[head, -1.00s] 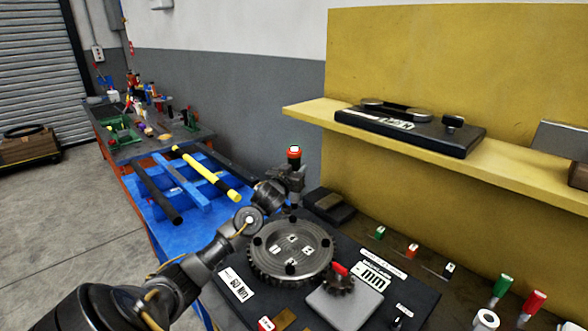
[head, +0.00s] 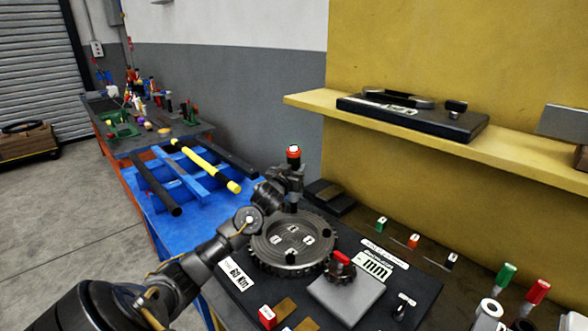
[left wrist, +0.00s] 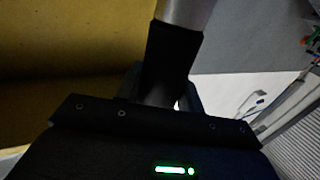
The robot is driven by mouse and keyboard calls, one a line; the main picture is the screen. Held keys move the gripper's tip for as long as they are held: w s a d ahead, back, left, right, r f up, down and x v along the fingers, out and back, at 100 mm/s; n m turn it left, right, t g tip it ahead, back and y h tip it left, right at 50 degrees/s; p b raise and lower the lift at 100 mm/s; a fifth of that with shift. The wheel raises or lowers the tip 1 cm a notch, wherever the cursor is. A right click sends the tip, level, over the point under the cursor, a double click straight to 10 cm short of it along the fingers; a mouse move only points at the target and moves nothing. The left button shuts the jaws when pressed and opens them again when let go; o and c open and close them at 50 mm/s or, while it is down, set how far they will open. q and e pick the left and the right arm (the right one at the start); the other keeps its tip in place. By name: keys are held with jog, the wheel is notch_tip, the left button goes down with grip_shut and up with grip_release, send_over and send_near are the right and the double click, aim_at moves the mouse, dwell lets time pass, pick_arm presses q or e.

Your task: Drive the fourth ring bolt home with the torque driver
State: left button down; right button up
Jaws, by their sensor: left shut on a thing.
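The torque driver (head: 293,152), with a red cap and a pale top face, stands about upright in my left gripper (head: 292,180). My left gripper is shut on it. Its lower end is at the far edge of the round toothed metal ring (head: 262,262); I cannot tell whether it touches a bolt. Several dark bolt heads or holes and small pale marked squares show on the ring's top. In the left wrist view the driver's dark grip and grey metal part (left wrist: 172,55) stand between the fingers. My right gripper is out of view.
A small toothed gear (head: 340,270) with a red tab sits on a grey block (head: 347,300) at the ring's near right. A yellow shelf (head: 400,122) with a black case (head: 410,120) overhangs behind. A blue frame (head: 160,215) stands left.

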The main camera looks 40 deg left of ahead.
aim_at(290, 158)
pick_arm(q)
jog(key=shift+s+r+p, duration=0.1)
jog(key=shift+s+p, duration=0.05)
jog(key=shift+p, duration=0.15)
dwell(0.4)
jog(key=shift+p, duration=0.3)
jog(key=shift+d+f, duration=0.15)
jog(key=shift+f, duration=0.6)
dwell(2.6)
notch_tip(290, 158, up, 3)
jog(key=p, duration=0.2)
jog(key=shift+f+p, duration=0.15)
jog(key=shift+p, duration=0.25)
notch_tip(290, 158, up, 4)
jog(key=p, duration=0.3)
jog(key=shift+f, duration=0.15)
